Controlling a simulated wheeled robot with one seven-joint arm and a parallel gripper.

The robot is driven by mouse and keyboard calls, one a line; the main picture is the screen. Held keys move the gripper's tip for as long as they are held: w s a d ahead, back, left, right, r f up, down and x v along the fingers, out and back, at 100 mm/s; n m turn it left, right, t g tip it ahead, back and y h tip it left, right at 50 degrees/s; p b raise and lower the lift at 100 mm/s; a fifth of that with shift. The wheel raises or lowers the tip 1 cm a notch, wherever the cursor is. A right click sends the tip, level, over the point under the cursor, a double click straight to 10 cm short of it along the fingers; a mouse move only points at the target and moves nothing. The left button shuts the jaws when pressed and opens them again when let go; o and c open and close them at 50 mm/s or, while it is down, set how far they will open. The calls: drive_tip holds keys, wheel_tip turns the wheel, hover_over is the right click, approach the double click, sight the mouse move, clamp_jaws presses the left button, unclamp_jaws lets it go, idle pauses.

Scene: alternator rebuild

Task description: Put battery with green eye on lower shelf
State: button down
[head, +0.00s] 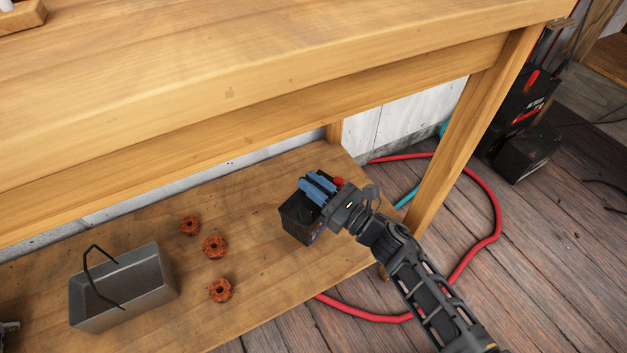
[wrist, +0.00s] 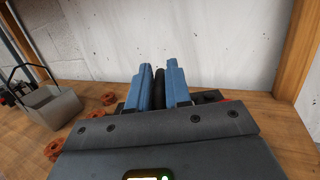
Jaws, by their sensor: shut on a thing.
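A small black battery (head: 297,221) with a red terminal cap is on the lower shelf (head: 262,270) of the wooden bench, toward its right end. It looks upright and appears to rest on the shelf boards. My gripper (head: 317,188) is over the battery's top, its blue fingers shut on a dark bar there. In the wrist view the blue fingers (wrist: 160,88) stand on either side of this dark handle (wrist: 159,90). The gripper body hides most of the battery in that view. No green eye can be made out in either view.
On the shelf left of the battery lie three rusty round parts (head: 214,246) and a grey metal bin (head: 135,290) with a dark handle. The bench top overhangs the shelf. A bench leg (head: 470,125) stands right of my gripper. A red hose (head: 497,220) lies on the floor.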

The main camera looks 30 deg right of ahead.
drive_tip(key=shift+w+f+b, duration=0.1)
drive_tip(key=shift+f+b, duration=0.25)
drive_tip(key=shift+f, duration=0.9)
drive_tip(key=c, duration=1.4)
unclamp_jaws()
drive_tip(key=shift+f, duration=0.2)
drive_tip(key=shift+c, duration=0.2)
drive_tip(key=o, duration=0.4)
drive_tip(key=shift+s+r, duration=0.15)
drive_tip(key=shift+s, duration=0.05)
drive_tip(key=p+v, duration=0.1)
drive_tip(key=v, duration=1.1)
drive_tip(key=shift+a, duration=0.1)
